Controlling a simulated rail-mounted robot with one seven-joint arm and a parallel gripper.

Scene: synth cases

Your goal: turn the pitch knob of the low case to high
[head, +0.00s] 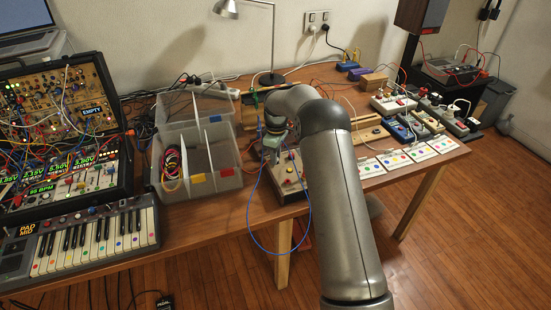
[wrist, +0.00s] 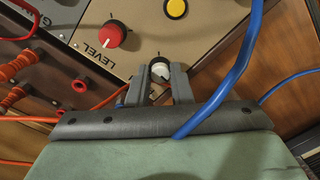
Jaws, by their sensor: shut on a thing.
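The low case (head: 294,186) stands at the front edge of the table, partly hidden by my arm. Its pale panel (wrist: 137,55) fills the top of the wrist view. A white-capped knob (wrist: 160,70) with a dark pointer sits near the panel's edge; its label is not readable, so I cannot confirm it is pitch. My gripper (wrist: 160,76) has one finger on each side of this knob and is shut on it. A red knob (wrist: 113,34) labelled LEVEL is up and left of it. My gripper's housing (head: 271,145) shows in the head view.
A yellow button (wrist: 176,8) is above the held knob. A blue cable (wrist: 235,65) passes close to my right finger; red cables lie at left. A clear bin (head: 200,165) stands left of the case. White cards (head: 412,152) line the table's front at right.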

